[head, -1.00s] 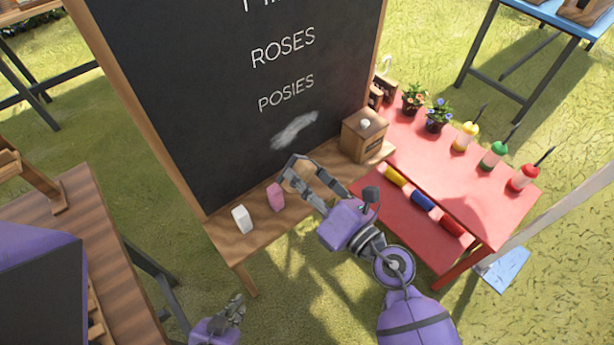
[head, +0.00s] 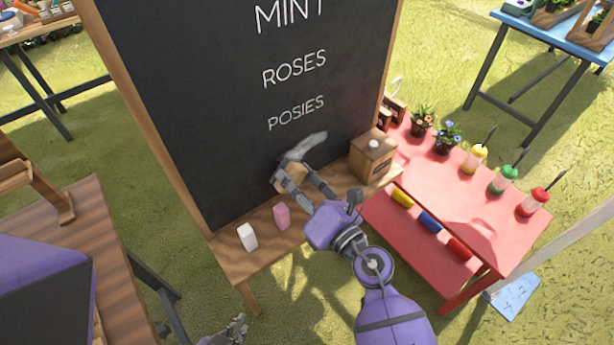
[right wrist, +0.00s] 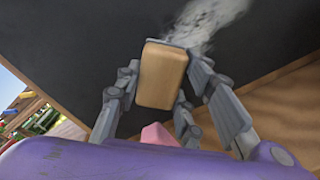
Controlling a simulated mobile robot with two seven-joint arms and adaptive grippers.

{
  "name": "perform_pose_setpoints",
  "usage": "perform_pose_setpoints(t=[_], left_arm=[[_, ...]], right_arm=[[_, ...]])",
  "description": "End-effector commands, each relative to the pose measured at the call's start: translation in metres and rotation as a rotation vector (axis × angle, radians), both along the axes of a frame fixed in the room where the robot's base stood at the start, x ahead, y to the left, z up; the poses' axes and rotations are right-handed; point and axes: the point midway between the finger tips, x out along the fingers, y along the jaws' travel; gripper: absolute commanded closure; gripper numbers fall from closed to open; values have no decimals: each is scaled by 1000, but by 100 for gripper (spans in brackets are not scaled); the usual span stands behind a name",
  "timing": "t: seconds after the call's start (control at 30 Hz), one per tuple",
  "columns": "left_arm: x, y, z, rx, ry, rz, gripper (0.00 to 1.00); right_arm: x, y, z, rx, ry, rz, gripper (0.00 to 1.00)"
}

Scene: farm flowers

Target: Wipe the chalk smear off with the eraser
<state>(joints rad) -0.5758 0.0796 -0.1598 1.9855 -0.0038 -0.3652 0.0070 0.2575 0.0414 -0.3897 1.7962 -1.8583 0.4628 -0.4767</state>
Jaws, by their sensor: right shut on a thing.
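The chalk smear (head: 312,142) is a pale grey smudge on the black chalkboard (head: 220,110), below the word POSIES. It also shows in the right wrist view (right wrist: 208,22) as a cloudy streak. My right gripper (head: 291,177) is shut on the eraser (head: 289,183), a block with a tan wooden back. In the right wrist view the eraser (right wrist: 162,76) sits between the fingers, its far edge at the smear's lower end; I cannot tell if it touches the board. My left gripper (head: 232,328) is low at the bottom edge, its fingers too small to judge.
The board's wooden ledge (head: 225,255) holds a white block (head: 247,237), a pink block (head: 282,216) and a wooden box (head: 373,157). A red table (head: 470,205) with pots and bottles stands at the right. A brown table (head: 100,240) stands at the left.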

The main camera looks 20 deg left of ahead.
Motion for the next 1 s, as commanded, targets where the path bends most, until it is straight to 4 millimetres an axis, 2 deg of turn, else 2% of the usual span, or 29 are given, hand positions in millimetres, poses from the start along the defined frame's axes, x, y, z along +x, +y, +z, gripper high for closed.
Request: perform_pose_setpoints(t=[1.0], left_arm=[[1, 1, 3, 1, -4, 1, 100]], right_arm=[[7, 9, 0, 1, 0, 1, 86]])
